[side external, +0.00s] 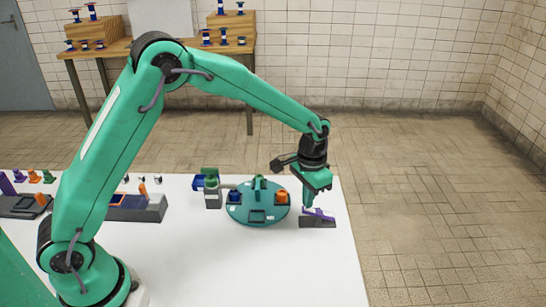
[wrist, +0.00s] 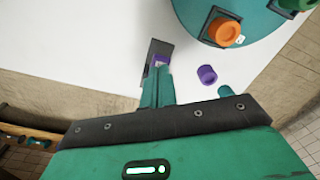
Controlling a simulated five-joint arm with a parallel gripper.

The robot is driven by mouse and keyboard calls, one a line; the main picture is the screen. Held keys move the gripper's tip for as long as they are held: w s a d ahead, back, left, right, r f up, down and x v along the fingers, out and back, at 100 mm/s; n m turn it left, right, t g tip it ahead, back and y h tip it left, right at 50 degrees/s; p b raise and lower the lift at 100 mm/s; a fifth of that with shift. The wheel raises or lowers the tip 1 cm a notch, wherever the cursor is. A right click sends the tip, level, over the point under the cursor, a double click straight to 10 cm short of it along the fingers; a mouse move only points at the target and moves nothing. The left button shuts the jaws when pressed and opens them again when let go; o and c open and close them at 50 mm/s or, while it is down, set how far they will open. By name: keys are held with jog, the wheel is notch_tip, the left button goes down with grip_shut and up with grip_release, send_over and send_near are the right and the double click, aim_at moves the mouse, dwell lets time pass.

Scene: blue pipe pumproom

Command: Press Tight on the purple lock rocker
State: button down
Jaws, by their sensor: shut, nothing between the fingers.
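The purple lock rocker (side external: 326,214) sits on a dark grey base (side external: 318,223) near the table's right edge, beside the teal turntable. In the wrist view, its purple end (wrist: 160,61) shows on the base (wrist: 157,48), just beyond my fingertips. My gripper (side external: 309,205) is shut and empty, pointing down at the rocker. In the wrist view, my gripper's fingertips (wrist: 160,72) overlap the near part of the rocker and hide it. I cannot tell whether they touch it. Any Tight marking is too small or hidden to read.
The teal turntable (side external: 240,212) with orange, blue and green parts stands left of the rocker. In the wrist view, a loose purple ring (wrist: 207,74) lies to the right of my fingers. Grey fixtures (side external: 140,210) stand at the left. The front of the white table (side external: 250,270) is clear.

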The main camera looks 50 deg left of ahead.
jog(key=shift+f, duration=1.4)
dwell(0.4)
jog(key=shift+r, duration=0.1)
jog(key=shift+r, duration=4.2)
jog(key=shift+r, duration=0.1)
jog(key=s+a+r+n+t, duration=0.25)
jog(key=s+a+r, duration=0.45)
jog(key=s+r, duration=0.5)
jog(key=s+a+t, duration=0.1)
jog(key=s+a, duration=0.1)
jog(key=s, duration=0.5)
jog(key=s+a+t, duration=0.2)
jog(key=s, duration=0.5)
jog(key=shift+s+a+r, duration=0.25)
jog(key=shift+s+a, duration=0.05)
jog(key=shift+s, duration=0.05)
